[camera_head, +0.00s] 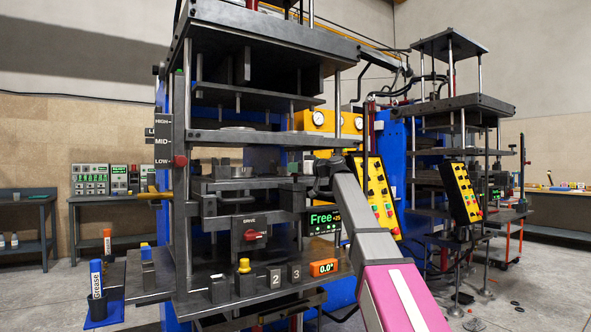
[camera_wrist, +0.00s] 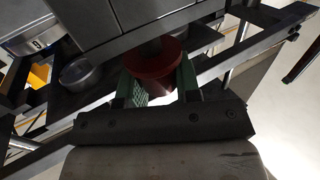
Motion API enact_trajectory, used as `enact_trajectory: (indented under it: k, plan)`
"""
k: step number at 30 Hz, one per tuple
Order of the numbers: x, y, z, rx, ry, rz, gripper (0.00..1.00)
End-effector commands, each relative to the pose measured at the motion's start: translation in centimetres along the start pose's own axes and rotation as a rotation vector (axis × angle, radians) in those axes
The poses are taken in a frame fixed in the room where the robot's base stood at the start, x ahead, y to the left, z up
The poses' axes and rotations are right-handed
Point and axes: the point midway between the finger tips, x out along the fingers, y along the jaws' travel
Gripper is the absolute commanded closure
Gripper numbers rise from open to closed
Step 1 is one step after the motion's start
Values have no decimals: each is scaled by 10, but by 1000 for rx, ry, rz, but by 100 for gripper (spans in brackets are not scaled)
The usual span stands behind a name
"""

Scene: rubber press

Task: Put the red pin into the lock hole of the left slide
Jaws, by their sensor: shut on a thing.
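In the wrist view, my gripper (camera_wrist: 158,86) has its green-padded fingers on either side of a red round-headed piece, which looks like the red pin (camera_wrist: 152,67). The pin's dark shank points up the picture toward a grey block (camera_wrist: 140,15); whether its tip is in a hole is hidden. In the head view, my gripper's dark wrist end (camera_head: 325,177) is at the right side of the near press, and its fingers and the pin are hidden there. I cannot make out the left slide's lock hole.
The near press has a red knob (camera_head: 180,160) by its LOW mark, a red DRIVE switch (camera_head: 256,235) and a green "Free" display (camera_head: 324,221). A yellow button panel (camera_head: 377,195) stands close to my arm.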

Motion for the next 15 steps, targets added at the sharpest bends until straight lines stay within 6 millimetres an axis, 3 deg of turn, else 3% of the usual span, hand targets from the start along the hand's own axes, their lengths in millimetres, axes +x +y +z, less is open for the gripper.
enact_trajectory:
  k: [15]
  plan:
    - [0,0,6,0,0,0,96]
